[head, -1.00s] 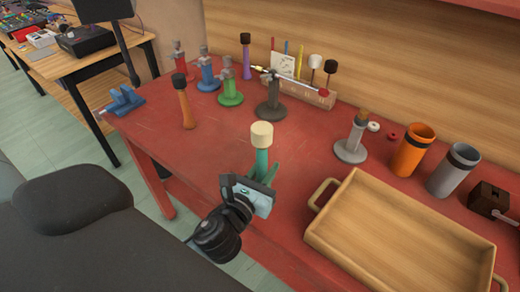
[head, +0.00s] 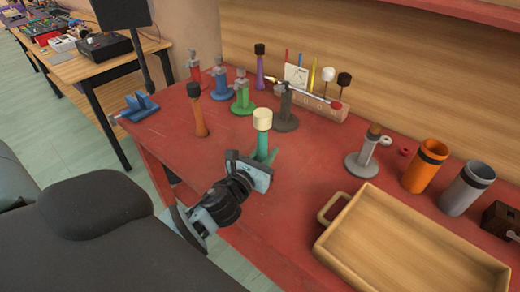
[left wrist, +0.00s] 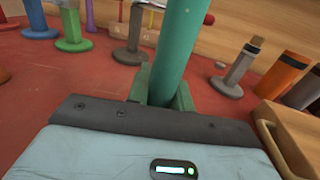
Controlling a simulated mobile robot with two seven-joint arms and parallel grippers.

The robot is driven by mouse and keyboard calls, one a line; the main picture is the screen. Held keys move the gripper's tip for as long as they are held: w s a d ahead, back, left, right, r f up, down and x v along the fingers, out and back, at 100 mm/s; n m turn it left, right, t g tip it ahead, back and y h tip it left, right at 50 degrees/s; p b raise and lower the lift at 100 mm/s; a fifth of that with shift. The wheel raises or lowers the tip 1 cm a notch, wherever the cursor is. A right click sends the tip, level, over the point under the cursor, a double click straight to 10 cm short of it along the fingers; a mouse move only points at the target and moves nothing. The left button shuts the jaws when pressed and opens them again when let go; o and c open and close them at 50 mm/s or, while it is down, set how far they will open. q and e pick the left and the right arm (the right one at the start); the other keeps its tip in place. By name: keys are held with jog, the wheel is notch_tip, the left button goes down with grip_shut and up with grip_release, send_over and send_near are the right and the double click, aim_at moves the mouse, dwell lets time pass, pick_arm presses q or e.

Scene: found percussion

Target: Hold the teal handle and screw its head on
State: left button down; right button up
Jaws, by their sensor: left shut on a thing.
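The teal handle (head: 263,143) stands roughly upright above the front of the red table, with a cream cylindrical head (head: 262,119) at its top. I cannot tell how firmly the head sits. My left gripper (head: 264,160) is shut on the handle's lower part. In the left wrist view the teal handle (left wrist: 182,45) rises between the green fingers, its top out of frame. Its lower end is hidden by the gripper. My right gripper is not in view.
A wooden tray (head: 330,253) lies to the right. A grey stand (head: 360,160), an orange cup (head: 424,168) and a grey cup (head: 465,190) stand behind it. An orange-brown handle with a dark head (head: 199,115) stands left. Coloured stands line the back. Table around the gripper is clear.

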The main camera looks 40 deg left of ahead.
pick_arm(q)
jog(key=shift+w+a+f, duration=0.2)
jog(key=shift+w+a, duration=1.35)
jog(key=shift+a, duration=0.25)
jog(key=f, duration=0.2)
jog(key=w+a+f, duration=0.1)
jog(key=shift+b, duration=0.35)
jog(key=shift+s+f, duration=0.1)
jog(key=shift+f, duration=0.25)
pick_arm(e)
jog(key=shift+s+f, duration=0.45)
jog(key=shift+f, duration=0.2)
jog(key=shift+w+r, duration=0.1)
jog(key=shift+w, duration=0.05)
pick_arm(q)
jog(key=shift+f, duration=0.2)
jog(key=c, duration=1.2)
grip_release()
jog(key=shift+c, duration=0.2)
